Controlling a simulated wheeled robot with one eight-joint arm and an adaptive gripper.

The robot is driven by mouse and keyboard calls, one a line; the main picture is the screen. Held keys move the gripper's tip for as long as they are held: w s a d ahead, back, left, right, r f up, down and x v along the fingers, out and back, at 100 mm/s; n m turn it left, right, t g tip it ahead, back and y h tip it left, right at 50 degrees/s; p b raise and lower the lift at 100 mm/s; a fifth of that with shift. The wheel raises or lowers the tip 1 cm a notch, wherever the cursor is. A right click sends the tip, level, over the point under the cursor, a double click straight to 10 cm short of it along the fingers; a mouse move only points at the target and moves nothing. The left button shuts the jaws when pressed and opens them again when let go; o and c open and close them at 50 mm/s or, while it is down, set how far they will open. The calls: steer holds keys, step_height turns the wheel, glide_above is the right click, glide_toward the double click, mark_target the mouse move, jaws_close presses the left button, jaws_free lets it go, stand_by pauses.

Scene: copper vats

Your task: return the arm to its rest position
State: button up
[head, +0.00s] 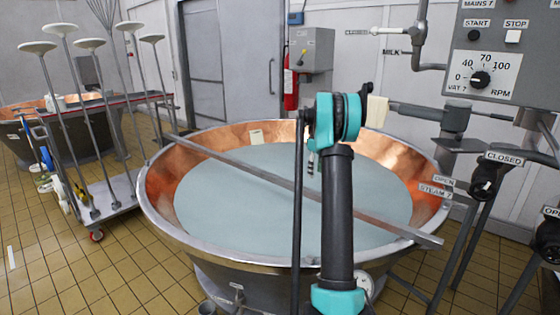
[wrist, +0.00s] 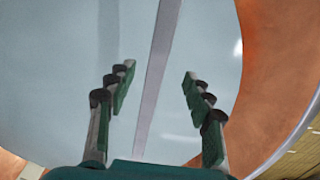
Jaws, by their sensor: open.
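My arm (head: 338,200) reaches up and forward over the near side of a large copper vat. In the head view its links hide most of my gripper. In the wrist view my gripper (wrist: 157,80) is open, with its two fingers apart and nothing between them. It points down toward the pale liquid (wrist: 60,60) in the vat. A grey metal bar (wrist: 157,70) lies below and passes between the fingers in the picture. The fingers do not appear to hold it.
The copper vat (head: 160,190) has the bar (head: 300,190) lying across its rim. A cart (head: 118,190) with several long-handled discs stands left. A control panel (head: 490,60) and valve handles (head: 487,185) are at right. Tiled floor (head: 60,270) is clear at front left.

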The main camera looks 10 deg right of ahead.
steer(key=s+a+r+m+t, duration=0.1)
steer(key=s+a+m+t, duration=0.15)
steer(key=s+a, duration=1.45)
steer(key=s+a+f+m, duration=0.1)
steer(key=s+a+f, duration=0.1)
steer(key=s, duration=0.7)
steer(key=s+a+f+m+t, duration=0.1)
steer(key=s+f, duration=0.3)
steer(key=s, duration=0.5)
steer(key=s+a+f+m, duration=0.2)
steer(key=s+a+f, duration=0.1)
steer(key=s, duration=0.6)
steer(key=shift+s+a+f+m+t, duration=0.3)
steer(key=shift+s+a+m+t, duration=0.05)
steer(key=shift+a, duration=0.2)
